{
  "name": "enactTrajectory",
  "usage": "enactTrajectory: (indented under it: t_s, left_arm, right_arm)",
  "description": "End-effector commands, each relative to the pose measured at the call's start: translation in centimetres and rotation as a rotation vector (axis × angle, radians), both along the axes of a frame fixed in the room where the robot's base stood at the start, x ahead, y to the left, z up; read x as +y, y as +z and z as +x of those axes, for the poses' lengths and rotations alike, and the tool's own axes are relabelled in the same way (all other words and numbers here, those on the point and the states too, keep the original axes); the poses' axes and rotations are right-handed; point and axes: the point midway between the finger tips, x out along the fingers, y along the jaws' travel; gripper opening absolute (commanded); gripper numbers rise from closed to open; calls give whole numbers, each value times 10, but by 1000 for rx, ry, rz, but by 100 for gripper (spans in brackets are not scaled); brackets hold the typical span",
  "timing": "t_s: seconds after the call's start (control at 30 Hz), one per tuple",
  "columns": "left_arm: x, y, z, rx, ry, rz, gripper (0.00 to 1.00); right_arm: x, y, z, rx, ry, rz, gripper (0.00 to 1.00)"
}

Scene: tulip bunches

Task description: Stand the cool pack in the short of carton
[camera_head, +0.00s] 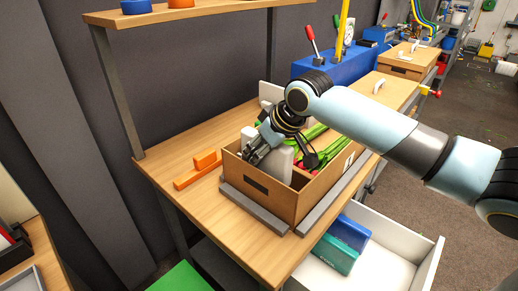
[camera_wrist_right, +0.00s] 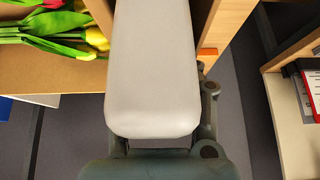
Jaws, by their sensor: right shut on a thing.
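The brown carton (camera_head: 318,197) stands open on the wooden bench. My right gripper (camera_head: 263,150) is over the carton's left part, shut on the pale grey cool pack (camera_head: 281,166). In the right wrist view the cool pack (camera_wrist_right: 157,65) is a smooth, rounded block filling the middle. Its lower end in the head view is hidden behind the carton's front wall, so I cannot tell whether it touches the floor. Tulips with green stems (camera_head: 312,132) lie in the carton's other part; red and yellow heads (camera_wrist_right: 80,35) show beside the pack. My left gripper is not in view.
Grey strips (camera_head: 254,209) lie along the carton's base. Orange blocks (camera_head: 196,171) lie on the bench (camera_head: 170,155) to the left. An open white drawer (camera_head: 400,262) below holds blue and teal packs (camera_head: 336,253). A blue box (camera_head: 340,72) stands behind.

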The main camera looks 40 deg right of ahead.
Motion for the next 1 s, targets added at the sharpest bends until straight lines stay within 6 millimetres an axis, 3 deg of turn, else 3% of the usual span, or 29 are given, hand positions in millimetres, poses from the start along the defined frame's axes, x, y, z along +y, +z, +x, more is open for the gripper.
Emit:
enactTrajectory:
  t_s: [0.37, 0.4, 0.6, 1.0]
  left_arm:
    - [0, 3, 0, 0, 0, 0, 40]
    - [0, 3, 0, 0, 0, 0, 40]
    - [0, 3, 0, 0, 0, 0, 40]
    - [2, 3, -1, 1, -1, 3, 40]
  right_arm:
    - [0, 1, 0, -2, 0, 0, 0]
    - [0, 1, 1, -2, 0, 0, 33]
    - [1, 1, 0, -1, 0, 1, 56]
    - [-1, 6, -4, 1, 0, 0, 56]
